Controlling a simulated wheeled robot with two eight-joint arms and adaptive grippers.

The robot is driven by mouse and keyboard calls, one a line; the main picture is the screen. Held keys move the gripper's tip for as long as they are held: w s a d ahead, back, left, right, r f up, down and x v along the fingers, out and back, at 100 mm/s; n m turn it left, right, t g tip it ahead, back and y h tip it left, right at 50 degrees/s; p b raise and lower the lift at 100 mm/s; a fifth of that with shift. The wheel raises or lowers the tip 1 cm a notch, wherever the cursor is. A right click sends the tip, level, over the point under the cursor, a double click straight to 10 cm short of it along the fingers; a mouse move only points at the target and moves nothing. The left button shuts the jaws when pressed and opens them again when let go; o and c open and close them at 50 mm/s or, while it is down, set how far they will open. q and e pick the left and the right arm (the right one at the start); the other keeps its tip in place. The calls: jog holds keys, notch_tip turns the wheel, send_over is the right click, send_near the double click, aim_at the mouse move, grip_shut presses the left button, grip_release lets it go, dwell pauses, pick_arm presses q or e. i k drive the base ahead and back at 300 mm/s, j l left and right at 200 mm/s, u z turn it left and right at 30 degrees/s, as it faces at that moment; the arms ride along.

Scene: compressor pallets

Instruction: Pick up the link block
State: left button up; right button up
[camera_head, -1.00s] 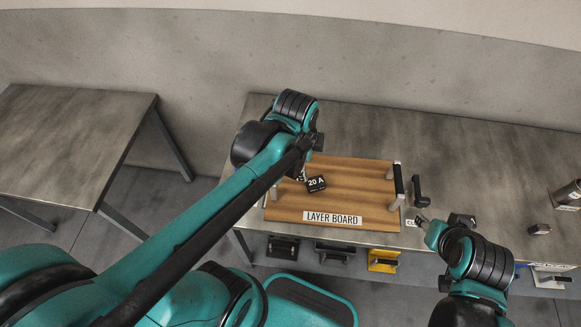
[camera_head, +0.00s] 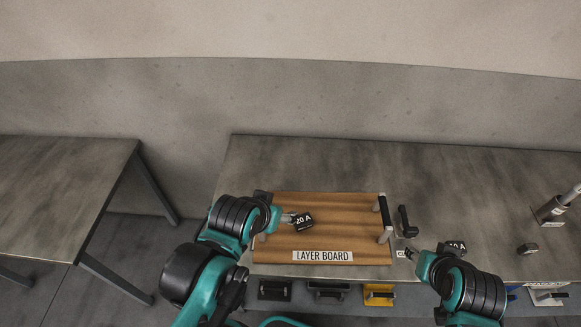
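A black block marked "20 A" (camera_head: 303,221) appears over the brown layer board (camera_head: 350,220), left of its middle. No label names it as the link block. My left gripper (camera_head: 288,218) comes in from the left, its grey tip touching or very close to the block's left side. The fingers are too small to show whether they grip it, and I cannot tell whether the block rests on the board. My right gripper (camera_head: 408,252) is at the table's front, right of the board, near a small white label (camera_head: 401,254). Its fingers are too small to read.
The board has a black-and-grey handle (camera_head: 384,218) at its right. A black bracket-like part (camera_head: 405,222), a dark labelled piece (camera_head: 456,245) and a small dark block (camera_head: 528,248) lie farther right. The table's back (camera_head: 330,160) is clear. An empty table (camera_head: 60,190) stands at left.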

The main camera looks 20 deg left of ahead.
aim_at(528, 248)
jog(key=l+z, duration=0.15)
jog(key=l, duration=0.25)
jog(key=i+l+z, duration=0.1)
jog(key=l, duration=0.3)
jog(key=i+l+z, duration=0.15)
jog(key=l, duration=0.2)
jog(key=i+l+z, duration=0.15)
jog(key=l, duration=0.25)
jog(key=i+l+z, duration=0.1)
jog(key=l, duration=0.25)
